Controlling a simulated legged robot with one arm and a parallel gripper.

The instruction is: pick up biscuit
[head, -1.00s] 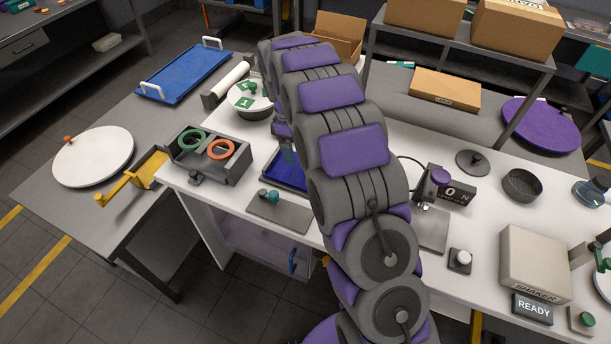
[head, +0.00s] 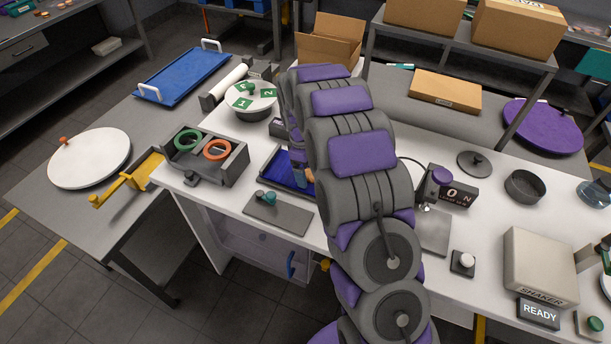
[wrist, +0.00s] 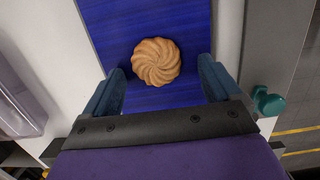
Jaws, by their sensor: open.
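A round golden-brown biscuit (wrist: 156,62) with swirled ridges lies on the blue tray (wrist: 112,22) in the wrist view. My gripper (wrist: 162,80) is open, its two fingers apart on the left and right of the biscuit, and nothing is held. The biscuit sits between and slightly beyond the fingers in the picture; I cannot tell the height gap. In the head view the blue tray (head: 272,178) shows left of my arm, partly hidden by it. The biscuit is not clear there.
A grey plate with a teal knob (head: 270,198) lies in front of the tray. A grey holder with green and orange rings (head: 240,168) stands to the left. An open cardboard box (head: 318,52) stands behind my arm. A scale display (head: 458,194) is to the right.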

